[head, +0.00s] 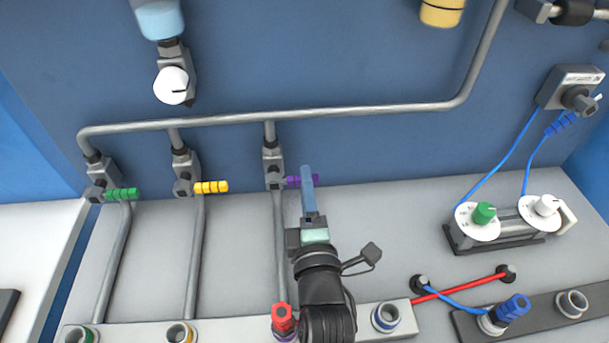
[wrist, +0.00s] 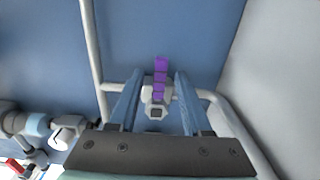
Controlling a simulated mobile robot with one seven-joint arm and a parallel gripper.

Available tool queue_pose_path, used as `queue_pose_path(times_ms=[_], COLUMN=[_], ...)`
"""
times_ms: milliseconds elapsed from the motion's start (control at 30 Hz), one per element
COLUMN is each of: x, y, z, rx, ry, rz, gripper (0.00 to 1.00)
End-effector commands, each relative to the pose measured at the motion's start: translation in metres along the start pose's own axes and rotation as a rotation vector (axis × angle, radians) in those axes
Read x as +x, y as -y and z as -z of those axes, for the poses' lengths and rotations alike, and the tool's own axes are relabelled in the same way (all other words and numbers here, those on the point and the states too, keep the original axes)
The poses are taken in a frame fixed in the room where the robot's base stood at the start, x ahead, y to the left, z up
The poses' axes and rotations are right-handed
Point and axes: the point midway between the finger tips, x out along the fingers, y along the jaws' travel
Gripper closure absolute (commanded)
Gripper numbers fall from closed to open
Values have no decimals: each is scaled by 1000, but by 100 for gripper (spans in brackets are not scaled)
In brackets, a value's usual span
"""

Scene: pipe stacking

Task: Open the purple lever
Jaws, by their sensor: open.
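The purple lever (head: 293,181) sits on a grey valve (head: 273,172) on the rightmost of the vertical pipes and points right in the head view. In the wrist view, the purple lever (wrist: 160,78) shows as a ribbed handle on its valve (wrist: 156,111). My gripper (head: 307,175) is at the lever, its blue fingers covering the lever's right part in the head view. In the wrist view my gripper (wrist: 155,80) is open, with the lever between the two blue fingers in the picture. Contact with the lever cannot be told.
A green lever (head: 122,194) and a yellow lever (head: 211,187) sit on valves to the left. A horizontal pipe (head: 330,113) runs above. A red connector (head: 282,318) stands beside my arm. Knobs (head: 484,213) and blue cables are at the right.

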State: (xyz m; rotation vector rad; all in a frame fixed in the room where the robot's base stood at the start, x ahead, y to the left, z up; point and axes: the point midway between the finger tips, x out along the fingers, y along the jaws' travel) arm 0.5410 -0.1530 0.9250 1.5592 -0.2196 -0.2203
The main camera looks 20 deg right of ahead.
Motion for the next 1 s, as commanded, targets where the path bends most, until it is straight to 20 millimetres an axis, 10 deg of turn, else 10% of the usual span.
queue_pose_path(times_ms=[533, 800, 1000], x=[22, 22, 22], y=[0, 0, 0], z=[0, 0, 0], rx=[0, 0, 0], ry=[0, 0, 0], rz=[0, 0, 0], gripper=[51, 100, 100])
